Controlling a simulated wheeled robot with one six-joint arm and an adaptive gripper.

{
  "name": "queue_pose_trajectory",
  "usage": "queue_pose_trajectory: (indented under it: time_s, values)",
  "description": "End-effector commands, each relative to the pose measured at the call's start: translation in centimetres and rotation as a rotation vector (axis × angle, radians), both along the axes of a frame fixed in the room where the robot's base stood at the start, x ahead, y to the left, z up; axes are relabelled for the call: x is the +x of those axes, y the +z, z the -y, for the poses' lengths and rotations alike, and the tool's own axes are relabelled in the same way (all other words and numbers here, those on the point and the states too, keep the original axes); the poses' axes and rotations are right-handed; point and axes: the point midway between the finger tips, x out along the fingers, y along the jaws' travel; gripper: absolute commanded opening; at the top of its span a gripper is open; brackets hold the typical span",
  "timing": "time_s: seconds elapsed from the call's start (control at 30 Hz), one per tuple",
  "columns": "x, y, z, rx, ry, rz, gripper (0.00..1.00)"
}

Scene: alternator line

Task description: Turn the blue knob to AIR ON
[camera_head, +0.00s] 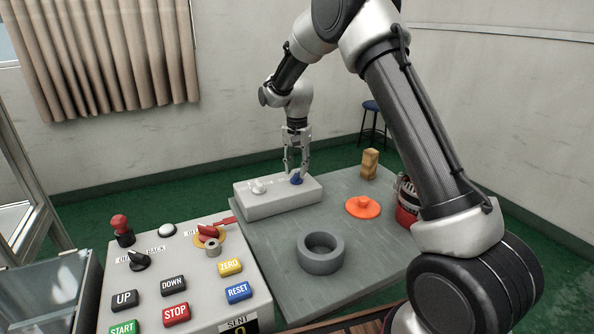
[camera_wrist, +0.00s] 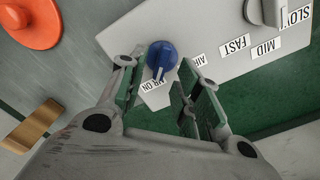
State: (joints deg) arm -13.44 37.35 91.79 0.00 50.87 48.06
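The blue knob (camera_head: 296,179) sits on the right part of a light grey control box (camera_head: 275,206). In the wrist view the blue knob (camera_wrist: 160,55) has a white pointer mark facing down the picture, towards the right part of a label ending in "ON" (camera_wrist: 158,82). Another label, starting "AIR" (camera_wrist: 200,60), lies to the right, its end hidden by a finger. My gripper (camera_head: 297,166) is above the knob, pointing down. In the wrist view my gripper (camera_wrist: 160,78) is open, with one finger on either side of the knob; I cannot tell whether they touch it.
A grey-white knob (camera_head: 259,187) with SLOW, MID and FAST labels shares the box. The grey table (camera_head: 280,262) also carries a grey ring (camera_head: 320,254), an orange disc (camera_head: 363,207) and a wooden block (camera_head: 370,163). A button panel (camera_head: 205,290) stands at the front left.

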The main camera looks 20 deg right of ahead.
Motion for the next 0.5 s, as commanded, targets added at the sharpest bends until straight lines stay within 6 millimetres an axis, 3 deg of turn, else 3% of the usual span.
queue_pose_trajectory:
  time_s: [0.3,0.5]
  values:
    - [0.1,7.2,0.0,0.002,0.000,0.005,0.33]
    - [0.1,9.8,0.0,0.001,0.000,0.003,0.33]
